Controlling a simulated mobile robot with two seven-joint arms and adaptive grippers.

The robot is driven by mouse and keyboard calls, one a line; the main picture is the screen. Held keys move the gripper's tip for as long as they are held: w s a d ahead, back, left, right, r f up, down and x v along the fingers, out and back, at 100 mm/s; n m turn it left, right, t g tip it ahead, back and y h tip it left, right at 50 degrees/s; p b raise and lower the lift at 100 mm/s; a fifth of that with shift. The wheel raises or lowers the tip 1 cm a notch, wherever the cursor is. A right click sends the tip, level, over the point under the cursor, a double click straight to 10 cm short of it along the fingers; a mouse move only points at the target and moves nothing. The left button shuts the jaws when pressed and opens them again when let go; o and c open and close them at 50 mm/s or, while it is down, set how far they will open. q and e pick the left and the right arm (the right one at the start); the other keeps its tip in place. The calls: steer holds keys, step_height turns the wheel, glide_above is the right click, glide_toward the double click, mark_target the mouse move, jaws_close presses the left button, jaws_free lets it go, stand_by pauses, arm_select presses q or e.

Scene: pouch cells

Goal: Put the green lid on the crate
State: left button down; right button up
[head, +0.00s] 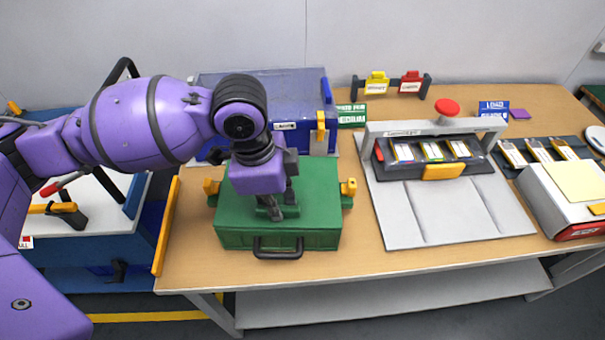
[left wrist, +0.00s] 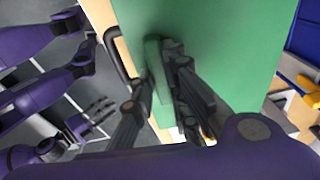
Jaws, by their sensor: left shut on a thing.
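The green lid (head: 310,205) lies level over the green crate (head: 228,239), lined up with its walls. I cannot tell whether it is fully seated. The crate has a black front handle (head: 278,252) and yellow latches at the left (head: 211,187) and right (head: 348,188). My left gripper (head: 273,211) points down at the middle of the lid. In the left wrist view its fingers (left wrist: 165,88) are shut on the lid's raised green grip (left wrist: 155,65). My right gripper (left wrist: 98,112) shows only in the left wrist view, off the table, with its fingers apart and empty.
A blue case (head: 290,90) stands right behind the crate. A grey fixture (head: 430,200) with a red button (head: 447,107) stands to the right. A blue and white cart (head: 95,230) is at the left. Bare wooden table (head: 185,265) surrounds the crate's front.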

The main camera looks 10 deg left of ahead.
arm_select(q)
steer(key=shift+f, duration=0.15)
steer(key=c, duration=2.2)
jaws_free()
steer(key=o, duration=0.5)
steer(key=shift+c, duration=0.2)
steer(key=shift+r, duration=0.2)
step_height(320, 180, up, 13)
steer(key=a+p, duration=0.1)
steer(key=shift+s+a, duration=0.2)
steer(key=shift+s, duration=0.05)
arm_select(e)
steer(key=shift+a+r, duration=0.25)
steer(key=shift+r, duration=0.25)
arm_select(q)
steer(key=shift+f, duration=0.15)
arm_select(e)
steer(key=shift+w+r, duration=0.1)
steer(key=shift+w, duration=0.05)
